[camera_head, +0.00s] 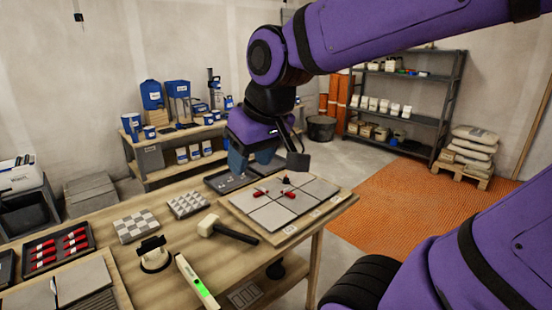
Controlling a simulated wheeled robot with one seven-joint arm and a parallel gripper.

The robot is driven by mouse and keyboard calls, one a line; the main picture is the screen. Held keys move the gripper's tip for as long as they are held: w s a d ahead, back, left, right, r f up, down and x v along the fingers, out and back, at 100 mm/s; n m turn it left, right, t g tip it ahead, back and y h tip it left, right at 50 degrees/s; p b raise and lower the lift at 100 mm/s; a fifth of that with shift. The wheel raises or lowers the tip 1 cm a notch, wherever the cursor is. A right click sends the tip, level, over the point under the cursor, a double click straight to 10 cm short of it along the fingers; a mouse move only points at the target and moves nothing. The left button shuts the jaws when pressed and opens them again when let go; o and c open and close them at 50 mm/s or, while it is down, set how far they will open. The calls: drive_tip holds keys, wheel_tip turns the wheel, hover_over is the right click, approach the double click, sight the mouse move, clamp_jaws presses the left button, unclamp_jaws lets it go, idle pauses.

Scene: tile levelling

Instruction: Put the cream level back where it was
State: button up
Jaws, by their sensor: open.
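The cream level (190,273) lies on the wooden workbench near its front edge, a slim bar with a lit green part at its near end. Nothing holds it. My gripper (268,162) is open and points down over the back of the tile board (240,207), well behind and to the right of the level. I see nothing between its fingers. Several red pieces (289,194) sit on the grey tiles of that board.
A mallet (210,224) with a pale head and dark handle lies between the level and the tile board. A cream holder with a dark top (154,261) stands just left of the level. A tray of red pieces (88,232) and tile samples (136,224) are further left.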

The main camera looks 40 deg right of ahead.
drive_tip(key=shift+t, duration=0.3)
drive_tip(key=s, duration=0.3)
drive_tip(key=s+r, duration=0.1)
drive_tip(key=s, duration=0.1)
drive_tip(key=shift+s+d+r, duration=0.1)
drive_tip(key=shift+s+d, duration=0.2)
drive_tip(key=shift+d, duration=0.1)
drive_tip(key=shift+c, duration=0.6)
drive_tip(key=shift+a, duration=0.1)
